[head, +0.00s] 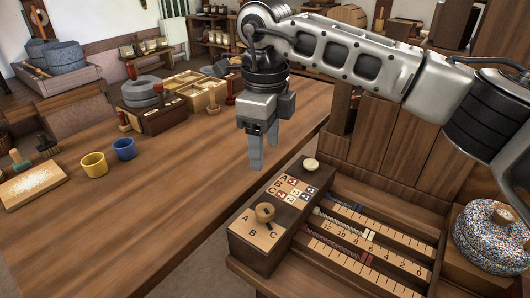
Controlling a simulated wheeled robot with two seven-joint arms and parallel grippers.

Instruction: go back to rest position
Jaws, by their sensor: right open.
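My right gripper (256,165) hangs from the right arm, which comes in from the upper right. Its fingers point down above the right edge of the long wooden table, empty and touching nothing that I can see. Right of and below the fingers is a wooden box (243,243) with lettered panels, a round wooden knob and a pale round button on top. My left gripper is out of view.
A yellow cup (94,164) and a blue cup (123,148) stand on the table (150,225). Wooden trays (201,92) and grey stones lie farther back. A counting board (365,240) and a speckled quern stone (487,240) are at right. The table's front is clear.

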